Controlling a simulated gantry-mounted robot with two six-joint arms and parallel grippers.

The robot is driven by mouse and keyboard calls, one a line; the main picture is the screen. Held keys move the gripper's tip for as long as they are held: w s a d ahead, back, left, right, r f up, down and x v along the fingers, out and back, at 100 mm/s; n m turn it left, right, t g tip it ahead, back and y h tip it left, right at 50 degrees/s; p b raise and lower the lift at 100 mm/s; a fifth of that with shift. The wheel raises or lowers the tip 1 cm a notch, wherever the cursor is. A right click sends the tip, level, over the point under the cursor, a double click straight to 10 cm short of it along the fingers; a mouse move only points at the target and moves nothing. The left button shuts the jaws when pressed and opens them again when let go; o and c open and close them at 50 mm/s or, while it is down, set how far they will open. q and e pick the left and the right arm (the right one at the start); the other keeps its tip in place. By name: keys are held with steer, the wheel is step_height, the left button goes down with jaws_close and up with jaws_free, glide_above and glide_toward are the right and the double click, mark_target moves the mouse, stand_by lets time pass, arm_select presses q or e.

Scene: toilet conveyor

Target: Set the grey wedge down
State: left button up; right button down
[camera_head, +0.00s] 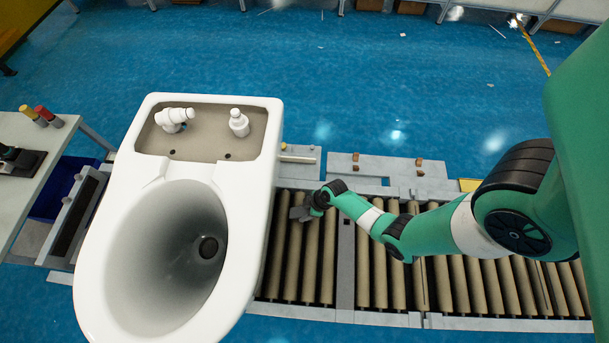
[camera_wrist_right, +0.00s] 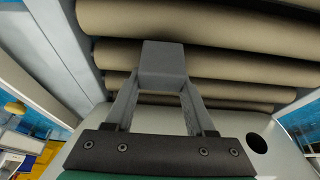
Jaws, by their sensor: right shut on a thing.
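The grey wedge (camera_wrist_right: 163,66) is between the fingertips of my right gripper (camera_wrist_right: 160,85) in the right wrist view. The gripper is shut on it, above the tan rollers. In the head view my right gripper (camera_head: 310,209) is over the roller conveyor, just right of the white toilet, and a small part of the wedge (camera_head: 299,213) shows at its tip. I cannot tell whether the wedge touches the rollers. My left gripper is not in view.
The large white toilet (camera_head: 105,230) stands left of the gripper, close to it. The conveyor (camera_head: 470,285) runs right with bare rollers. A grey ledge (camera_head: 385,170) with small brown blocks lies along its far side. A worktable (camera_head: 25,185) stands at the left.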

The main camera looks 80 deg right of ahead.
steer(key=shift+f, duration=0.65)
steer(key=shift+c, duration=1.2)
jaws_free()
steer(key=shift+r, duration=0.1)
arm_select(q)
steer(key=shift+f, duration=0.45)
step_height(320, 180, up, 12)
steer(key=p, duration=1.2)
arm_select(e)
steer(key=v, duration=1.2)
steer(key=shift+r, duration=0.25)
